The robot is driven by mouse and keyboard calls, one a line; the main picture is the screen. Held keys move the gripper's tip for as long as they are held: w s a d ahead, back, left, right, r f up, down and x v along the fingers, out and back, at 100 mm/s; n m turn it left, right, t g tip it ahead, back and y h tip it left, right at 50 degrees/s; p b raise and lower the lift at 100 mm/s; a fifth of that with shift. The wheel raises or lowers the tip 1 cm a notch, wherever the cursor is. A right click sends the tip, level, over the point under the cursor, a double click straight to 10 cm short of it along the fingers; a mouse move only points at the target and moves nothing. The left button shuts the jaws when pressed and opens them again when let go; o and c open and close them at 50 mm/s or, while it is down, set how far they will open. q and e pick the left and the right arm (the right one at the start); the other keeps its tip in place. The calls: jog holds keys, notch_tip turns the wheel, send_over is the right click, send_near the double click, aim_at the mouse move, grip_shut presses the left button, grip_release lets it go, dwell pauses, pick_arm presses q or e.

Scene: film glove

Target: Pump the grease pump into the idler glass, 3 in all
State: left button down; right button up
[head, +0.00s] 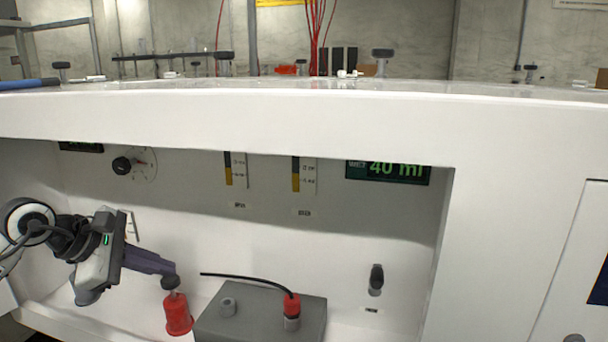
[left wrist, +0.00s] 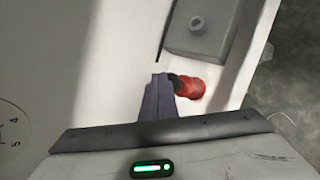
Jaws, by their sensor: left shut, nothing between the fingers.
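A red body with a dark round knob, which looks like the grease pump (head: 178,314), stands in the recess left of a grey block. My left gripper (head: 172,270) is shut and empty, its fingertips at or just above the knob; I cannot tell whether they touch it. In the left wrist view the shut fingers (left wrist: 158,76) lie beside the knob and the red pump (left wrist: 189,87). Two upright sight gauges, the left (head: 235,170) and the right (head: 303,174), are on the back wall. Their labels are too small to read, so I cannot tell which is the idler glass. My right gripper is not in view.
The grey block (head: 240,325) carries a small knob and a red fitting (head: 292,304) with a black hose. A display (head: 388,171) reads 40 ml. A dial (head: 133,164) is at left, a dark lever (head: 376,278) at right. The white upper edge (head: 300,120) overhangs the recess.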

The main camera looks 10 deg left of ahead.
aim_at(163, 281)
pick_arm(q)
jog(key=shift+f, duration=0.35)
jog(key=shift+f+b, duration=0.65)
dwell(0.4)
jog(key=shift+r+p, duration=0.75)
jog(key=shift+r, duration=0.4)
notch_tip(163, 281, up, 6)
jog(key=p, duration=0.4)
jog(key=shift+p, duration=0.3)
